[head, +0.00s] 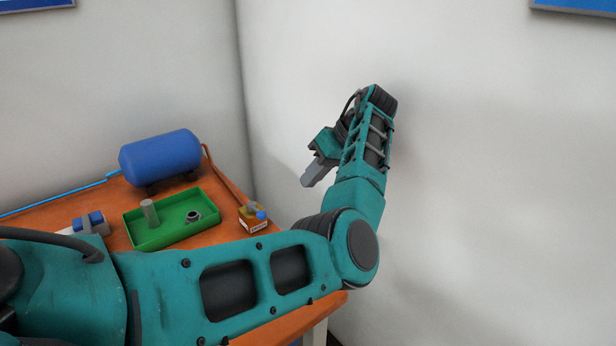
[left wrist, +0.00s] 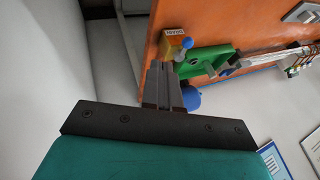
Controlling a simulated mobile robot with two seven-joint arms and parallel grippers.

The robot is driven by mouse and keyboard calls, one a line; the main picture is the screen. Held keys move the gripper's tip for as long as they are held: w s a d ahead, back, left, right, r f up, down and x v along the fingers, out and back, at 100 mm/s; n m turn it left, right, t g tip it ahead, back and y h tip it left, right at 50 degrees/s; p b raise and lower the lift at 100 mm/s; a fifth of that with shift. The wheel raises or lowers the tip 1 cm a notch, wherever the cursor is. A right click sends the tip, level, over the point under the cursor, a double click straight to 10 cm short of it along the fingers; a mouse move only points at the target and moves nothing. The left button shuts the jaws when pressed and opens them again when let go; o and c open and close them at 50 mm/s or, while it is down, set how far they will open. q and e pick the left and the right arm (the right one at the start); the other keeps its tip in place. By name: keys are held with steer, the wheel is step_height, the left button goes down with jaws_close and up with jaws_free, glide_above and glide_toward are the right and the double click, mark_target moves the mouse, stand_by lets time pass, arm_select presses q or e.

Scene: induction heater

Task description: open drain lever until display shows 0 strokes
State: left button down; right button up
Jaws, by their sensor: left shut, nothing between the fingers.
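The drain valve is a small yellow box (head: 250,221) with a white label and a blue knob (head: 261,216), at the right edge of the orange table. In the left wrist view the yellow box (left wrist: 173,47) and blue knob (left wrist: 187,43) lie just beyond my fingertips in the picture. My left gripper (head: 306,182) is shut and empty, apart from the valve, above it and to its right. Its fingers show in the left wrist view (left wrist: 160,70). The strokes display is not visible in either view. My right gripper is not in view.
A blue tank (head: 160,158) stands at the back of the table, with a brown pipe (head: 228,177) running toward the valve. A green tray (head: 172,232) holds a grey cylinder (head: 149,213) and a dark ring (head: 193,216). A white wall (head: 480,180) stands close behind my left gripper.

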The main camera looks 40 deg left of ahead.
mark_target(256, 210)
arm_select(q)
steer(key=shift+s+a+f+p, duration=0.2)
steer(key=shift+s+a+f, duration=1.15)
steer(key=shift+f, duration=0.2)
steer(key=shift+s+a+f+p, duration=0.15)
steer(key=shift+s+a+f, duration=1.2)
steer(key=shift+f, duration=0.2)
